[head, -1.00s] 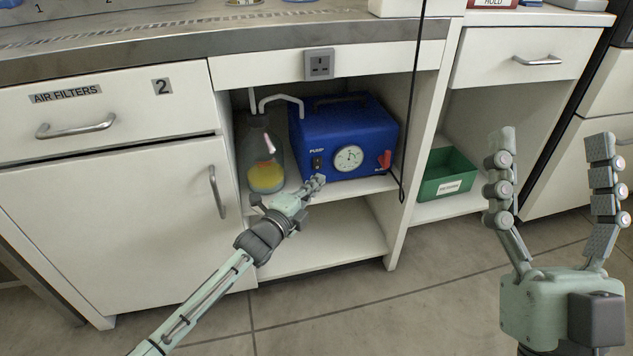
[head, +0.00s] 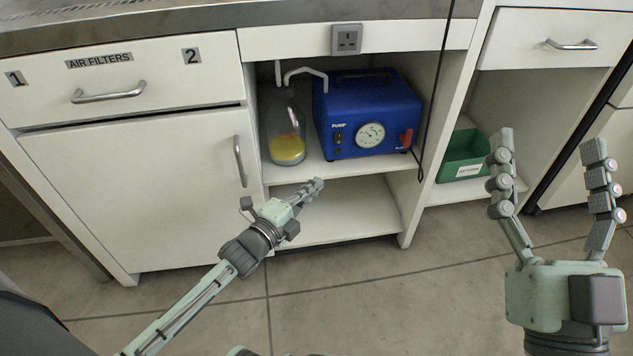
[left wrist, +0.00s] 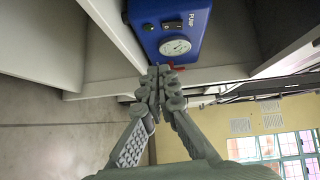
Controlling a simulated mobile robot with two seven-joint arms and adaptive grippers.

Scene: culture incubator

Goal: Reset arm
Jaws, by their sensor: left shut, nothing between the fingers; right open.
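My left gripper (head: 314,187) is shut and empty. In the head view it appears in front of the open cabinet, just below the shelf that holds the pump. In the left wrist view its fingers (left wrist: 158,78) are together, with the blue pump (left wrist: 172,28) beyond them. The pump also shows in the head view (head: 352,98), with a round white gauge and a red switch. My right gripper (head: 550,155) is open and empty, fingers pointing up, at the right of the head view.
A glass flask (head: 287,125) with yellow liquid stands left of the pump. A green bin (head: 465,157) sits on a low shelf to the right. A black cable (head: 436,90) hangs beside the pump. A closed cabinet door (head: 140,190) is at left. The floor (head: 370,300) in front is clear.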

